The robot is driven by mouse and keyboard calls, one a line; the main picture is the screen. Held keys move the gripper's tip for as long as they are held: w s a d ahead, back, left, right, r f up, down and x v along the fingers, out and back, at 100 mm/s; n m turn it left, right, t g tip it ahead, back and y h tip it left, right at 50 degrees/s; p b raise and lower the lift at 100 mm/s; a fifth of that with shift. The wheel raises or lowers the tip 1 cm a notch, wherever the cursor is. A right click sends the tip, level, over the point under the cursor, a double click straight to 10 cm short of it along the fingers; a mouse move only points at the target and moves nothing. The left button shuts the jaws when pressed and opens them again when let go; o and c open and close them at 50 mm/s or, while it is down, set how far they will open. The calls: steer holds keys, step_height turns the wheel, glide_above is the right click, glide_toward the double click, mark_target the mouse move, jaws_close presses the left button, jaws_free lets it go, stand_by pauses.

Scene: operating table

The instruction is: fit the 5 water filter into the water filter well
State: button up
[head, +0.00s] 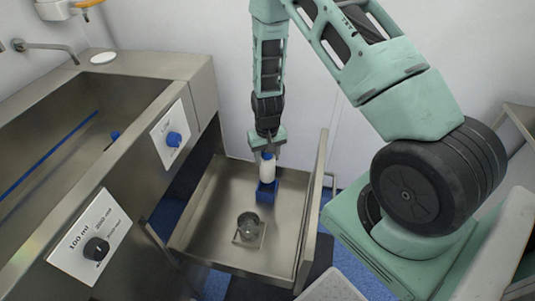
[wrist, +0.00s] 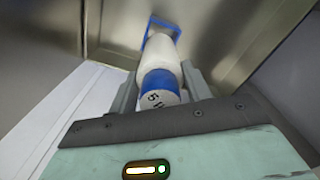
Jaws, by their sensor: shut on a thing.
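The 5 water filter (head: 267,172) is a white bottle-like cylinder with a blue cap. In the wrist view the filter (wrist: 159,86) shows a "5" on its cap end. My gripper (head: 266,154) is shut on it near the cap, with one finger on each side in the wrist view (wrist: 160,82). The filter is roughly upright over a blue square holder (head: 264,193) in the open drawer, which looks like the well. The holder's blue frame (wrist: 155,22) shows past the filter's far end. I cannot tell whether the lower end is inside it or just above.
The steel drawer (head: 205,225) is pulled out, its walls around the holder. A grey metal cup (head: 248,224) on a square base stands nearer in the drawer. A sink counter (head: 190,70) with a blue knob (head: 173,139) and a black knob (head: 96,249) is at left.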

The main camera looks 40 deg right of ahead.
mark_target(267, 176)
steer(key=shift+f+b, duration=0.95)
steer(key=shift+f, duration=0.85)
steer(key=shift+f+b, duration=2.1)
steer(key=shift+f, duration=1.55)
steer(key=o, duration=1.1)
steer(key=shift+o, duration=0.2)
steer(key=shift+r, duration=0.1)
step_height(267, 176, up, 18)
steer(key=p, duration=0.2)
steer(key=shift+f+p, duration=0.25)
steer(key=shift+p, duration=0.05)
